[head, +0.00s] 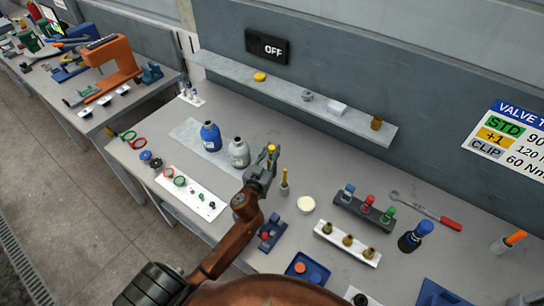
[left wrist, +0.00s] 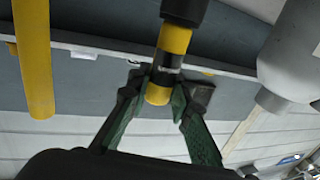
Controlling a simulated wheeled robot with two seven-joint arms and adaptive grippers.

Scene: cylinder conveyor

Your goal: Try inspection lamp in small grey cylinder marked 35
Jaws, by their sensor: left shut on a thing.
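My left gripper (head: 265,168) is shut on a yellow and black rod-shaped tool, apparently the inspection lamp (head: 271,151). In the left wrist view the fingertips (left wrist: 168,85) close around the lamp's banded yellow part (left wrist: 174,40); its black end runs out of the top of the picture. A small grey cylinder (head: 238,153) with a dark neck stands on the bench, just left of the gripper. Its grey body shows at the right of the left wrist view (left wrist: 292,60); I cannot read a marking. The lamp is beside it. My right gripper is not in view.
A blue cylinder (head: 210,137) stands left of the grey one. A yellow-topped upright tool (head: 284,179) stands close right of the gripper. Colored-cap pieces sit in a dark rack (head: 344,200) further right. A wall shelf (head: 290,94) runs behind; a sign (head: 267,46) reads OFF.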

